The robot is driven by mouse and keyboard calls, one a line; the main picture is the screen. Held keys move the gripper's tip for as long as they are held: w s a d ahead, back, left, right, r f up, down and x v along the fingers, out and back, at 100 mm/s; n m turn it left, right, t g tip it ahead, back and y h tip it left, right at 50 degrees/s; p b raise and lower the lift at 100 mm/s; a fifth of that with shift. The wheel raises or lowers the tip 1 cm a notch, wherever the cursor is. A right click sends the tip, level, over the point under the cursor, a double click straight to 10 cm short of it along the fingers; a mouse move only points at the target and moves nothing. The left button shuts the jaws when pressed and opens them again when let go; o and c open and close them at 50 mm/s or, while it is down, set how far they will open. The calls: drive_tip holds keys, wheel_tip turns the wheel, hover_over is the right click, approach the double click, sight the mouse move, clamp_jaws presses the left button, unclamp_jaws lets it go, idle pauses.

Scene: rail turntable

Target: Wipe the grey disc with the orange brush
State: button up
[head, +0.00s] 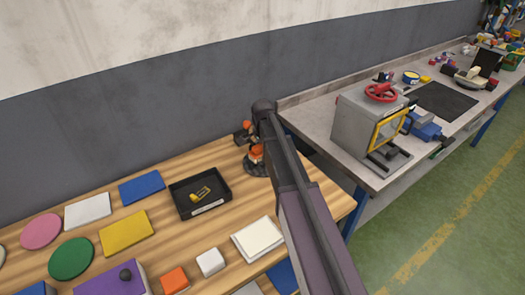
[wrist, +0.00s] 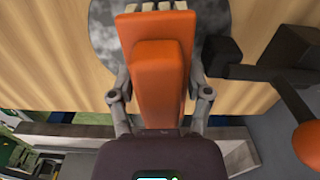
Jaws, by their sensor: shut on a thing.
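My gripper (wrist: 160,92) is shut on the orange brush (wrist: 160,62), with one finger on each side of it in the wrist view. The brush points to the top of that view, and a pale strip shows at its far end. The grey disc (wrist: 104,38), mottled dark and light, lies beneath the brush, which hides its middle. I cannot tell whether the brush touches the disc. In the head view the disc (head: 256,169) shows at the wooden table's back right, with the orange brush (head: 257,153) over it; my arm partly covers both.
A black lever with an orange knob (wrist: 308,143) stands close right of my gripper. On the wooden table (head: 165,235) lie a black tray (head: 182,210), a white pad (head: 257,240) and several coloured pieces. A metal bench (head: 320,115) with a grey machine (head: 365,125) stands to the right.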

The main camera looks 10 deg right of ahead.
drive_tip(key=shift+f, duration=0.2)
drive_tip(key=shift+d, duration=0.15)
drive_tip(key=shift+w+d, duration=0.2)
drive_tip(key=shift+d, duration=0.35)
drive_tip(key=shift+w+d, duration=0.2)
drive_tip(key=shift+d, duration=0.3)
drive_tip(key=shift+a, duration=0.1)
drive_tip(key=shift+s+a+f, duration=0.1)
drive_tip(key=shift+s+a, duration=0.2)
drive_tip(key=shift+a, duration=0.45)
drive_tip(key=shift+s+a+r, duration=0.1)
drive_tip(key=shift+s+a, duration=0.2)
drive_tip(key=shift+a, duration=0.5)
drive_tip(key=shift+s+a+f, duration=0.1)
drive_tip(key=shift+s+a, duration=0.2)
drive_tip(key=shift+a, duration=0.45)
drive_tip(key=shift+d, duration=0.1)
drive_tip(key=shift+w+d, duration=0.3)
drive_tip(key=shift+d, duration=0.45)
drive_tip(key=shift+w+d, duration=0.3)
drive_tip(key=shift+d, duration=0.5)
drive_tip(key=shift+w+d, duration=0.3)
drive_tip(key=shift+d, duration=0.45)
drive_tip(key=shift+a, duration=0.1)
drive_tip(key=shift+s+a, duration=0.3)
drive_tip(key=shift+a, duration=0.45)
drive_tip(key=shift+s+a, duration=0.3)
drive_tip(key=shift+a, duration=0.5)
drive_tip(key=shift+s+a, duration=0.3)
drive_tip(key=shift+a, duration=0.45)
